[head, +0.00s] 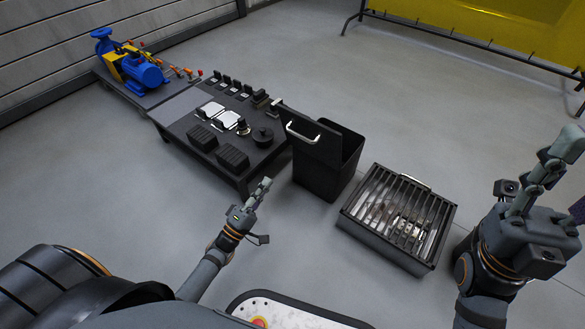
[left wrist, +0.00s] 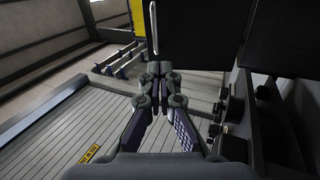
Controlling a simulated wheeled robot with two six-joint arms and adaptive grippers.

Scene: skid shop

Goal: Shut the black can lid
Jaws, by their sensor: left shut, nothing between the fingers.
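The black can (head: 328,184) stands on the floor right of the low dark table. Its black lid (head: 325,147) is open, standing steeply at the can's near left side, with a pale bar handle (head: 302,134) on its outer face. My left gripper (head: 264,184) is shut and empty, left of the can and below the lid in the picture, apart from both. In the left wrist view its fingertips (left wrist: 160,74) are together; a dark panel (left wrist: 205,38) with a pale handle (left wrist: 154,27) rises beyond them. My right gripper (head: 545,172) is far right, its jaw state unclear.
The low table (head: 180,104) carries black blocks, white plates and a row of small dark parts. A blue and yellow pump (head: 138,70) stands beyond. A slatted metal box (head: 398,216) sits on the floor right of the can. Open floor lies behind.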

